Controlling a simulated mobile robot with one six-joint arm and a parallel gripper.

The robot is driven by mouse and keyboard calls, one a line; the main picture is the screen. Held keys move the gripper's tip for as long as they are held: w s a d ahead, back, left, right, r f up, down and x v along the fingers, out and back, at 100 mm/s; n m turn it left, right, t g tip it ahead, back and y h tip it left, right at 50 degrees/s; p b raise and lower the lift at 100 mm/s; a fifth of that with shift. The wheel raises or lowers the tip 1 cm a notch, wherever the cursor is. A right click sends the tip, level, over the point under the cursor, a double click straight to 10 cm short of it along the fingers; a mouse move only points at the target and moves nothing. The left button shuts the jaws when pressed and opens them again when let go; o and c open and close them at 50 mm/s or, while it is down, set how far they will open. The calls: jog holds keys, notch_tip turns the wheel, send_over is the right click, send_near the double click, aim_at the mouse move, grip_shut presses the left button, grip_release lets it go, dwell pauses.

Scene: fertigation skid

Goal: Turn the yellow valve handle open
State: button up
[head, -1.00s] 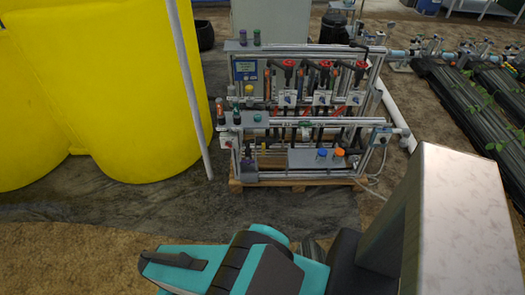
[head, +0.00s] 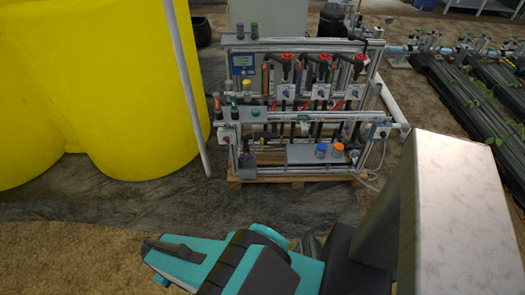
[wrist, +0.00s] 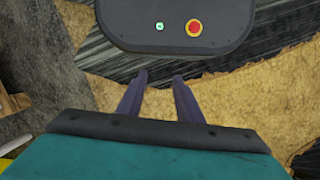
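The fertigation skid (head: 262,117) stands on a wooden pallet ahead in the head view. Red handles (head: 288,58) sit along its upper back rail. I cannot make out a yellow valve handle for certain; a small yellow cap (head: 247,86) shows at the left of the skid, but it looks like a bottle top. My gripper (wrist: 159,75) shows in the wrist view with its two fingers apart and nothing between them. It is over the floor, well away from the skid.
A large yellow tank (head: 125,90) and a slanting grey post (head: 187,90) stand left of the skid. Bottles with blue and orange caps (head: 337,149) stand on its low front shelf. Black-covered plant rows (head: 470,120) lie at right. The floor before the skid looks clear.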

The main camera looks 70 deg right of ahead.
jog(key=w+d+f+m+t+b, duration=0.25)
jog(key=w+d+f+b, duration=0.2)
jog(key=w+d, duration=0.35)
jog(key=w+d+f+m+t+h+b, duration=0.1)
jog(key=w+d+m+t+h+b, duration=0.2)
jog(key=d, duration=1)
jog(key=d+f+m+t+h+b, duration=0.15)
jog(key=d+t+h+b, duration=0.35)
jog(key=d, duration=0.8)
jog(key=s+d+r+m+h+b, duration=0.1)
jog(key=s+d+r+h+b, duration=0.15)
jog(key=d, duration=0.55)
jog(key=s+d+r+m+h+b, duration=0.15)
jog(key=s+d+b, duration=0.25)
jog(key=d, duration=0.4)
jog(key=s+d+r+m+h+b, duration=0.3)
jog(key=s+d+r+h+b, duration=0.2)
jog(key=s+d, duration=0.5)
jog(key=s+r+b, duration=0.1)
jog(key=s+r, duration=0.1)
jog(key=s, duration=0.2)
jog(key=shift+g, duration=0.35)
jog(key=shift+w+d+b, duration=0.15)
jog(key=shift+d+b, duration=0.1)
jog(key=shift+b, duration=0.1)
